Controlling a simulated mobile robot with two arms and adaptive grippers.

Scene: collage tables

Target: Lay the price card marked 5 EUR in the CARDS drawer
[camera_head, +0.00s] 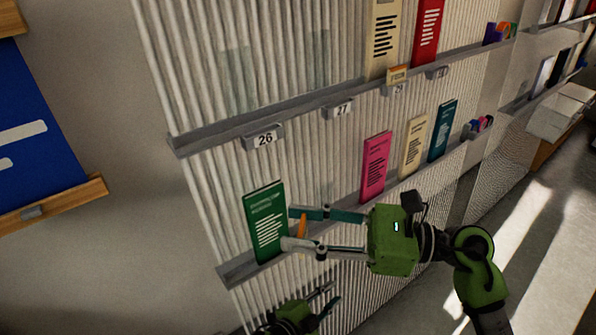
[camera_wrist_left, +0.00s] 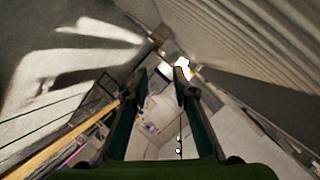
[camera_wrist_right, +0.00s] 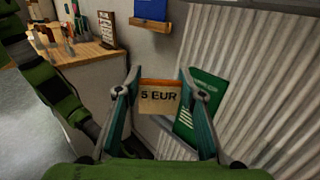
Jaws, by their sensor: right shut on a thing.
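The price card marked 5 EUR (camera_wrist_right: 160,103) is pale with an orange top edge. It stands between the fingers of my right gripper (camera_wrist_right: 156,88), which is shut on it; the print faces the right wrist camera. In the head view my right gripper (camera_head: 300,230) is in front of the lower ledge, and the card (camera_head: 302,226) shows as a thin orange strip beside the green booklet. My left gripper (camera_head: 330,297) is low at the bottom edge of the head view. In the left wrist view its fingers (camera_wrist_left: 157,85) are apart and empty. I see no drawer marked CARDS.
A ribbed wall carries an upper ledge (camera_head: 220,123) with number tags and a lower ledge (camera_head: 238,270) with booklets. The green booklet (camera_head: 266,220) is close to the right gripper's fingertips. A wooden table (camera_wrist_right: 75,53) with upright tools is at upper left in the right wrist view.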

